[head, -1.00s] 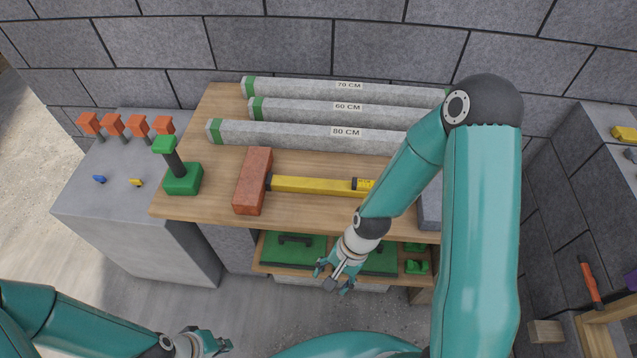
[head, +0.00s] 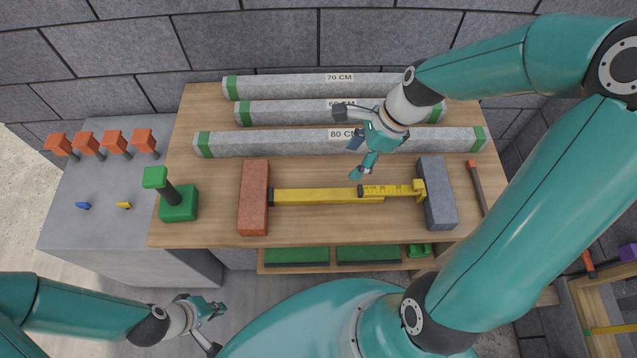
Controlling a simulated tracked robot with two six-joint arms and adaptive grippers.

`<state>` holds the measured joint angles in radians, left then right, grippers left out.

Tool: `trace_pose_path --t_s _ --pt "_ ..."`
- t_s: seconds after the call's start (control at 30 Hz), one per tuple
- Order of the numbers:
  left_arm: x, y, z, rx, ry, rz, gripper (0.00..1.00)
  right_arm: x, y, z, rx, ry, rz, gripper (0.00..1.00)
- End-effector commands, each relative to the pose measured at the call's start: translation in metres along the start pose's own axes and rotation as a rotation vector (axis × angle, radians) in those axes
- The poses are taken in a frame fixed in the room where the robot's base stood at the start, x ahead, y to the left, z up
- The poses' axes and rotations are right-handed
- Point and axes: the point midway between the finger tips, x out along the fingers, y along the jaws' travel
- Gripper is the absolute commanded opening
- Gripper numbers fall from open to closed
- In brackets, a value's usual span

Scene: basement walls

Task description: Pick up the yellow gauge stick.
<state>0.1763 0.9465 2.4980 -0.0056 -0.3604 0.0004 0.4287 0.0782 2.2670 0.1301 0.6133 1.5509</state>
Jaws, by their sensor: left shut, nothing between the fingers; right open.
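The yellow gauge stick (head: 325,196) lies on the wooden bench between a red brick (head: 254,198) on the left and a grey block (head: 437,194) on the right. Its right part carries a marked scale and a raised yellow end piece by the grey block. My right gripper (head: 353,160) is open and empty. In the picture it is above the stick's right half, over the 80 CM bar, apart from the stick. My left gripper (head: 219,328) is shut and empty, low in front of the bench at the left.
Three grey bars with green ends, labelled 70, 60 and 80 CM (head: 270,139), lie at the back of the bench. A green stand (head: 178,204) is at the left edge. A red-tipped rod (head: 477,185) lies right of the grey block. Bare wood (head: 330,228) shows before the stick.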

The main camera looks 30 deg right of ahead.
Motion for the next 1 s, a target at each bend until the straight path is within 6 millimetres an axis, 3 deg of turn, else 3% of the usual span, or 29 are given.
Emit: trace_pose_path --t_s 0.43,0.77,1.0 --pt "0.010 -0.004 0.001 0.000 -0.002 0.000 0.00 0.089 0.003 -0.005 0.010 0.001 0.003 0.65" --pt "0.014 -0.005 0.001 0.000 -0.001 0.000 0.00 0.114 0.002 -0.005 0.010 0.001 -0.001 0.65" --pt "0.026 -0.010 0.000 0.000 -0.001 0.000 0.00 0.149 0.005 -0.008 0.010 0.001 0.001 0.65"
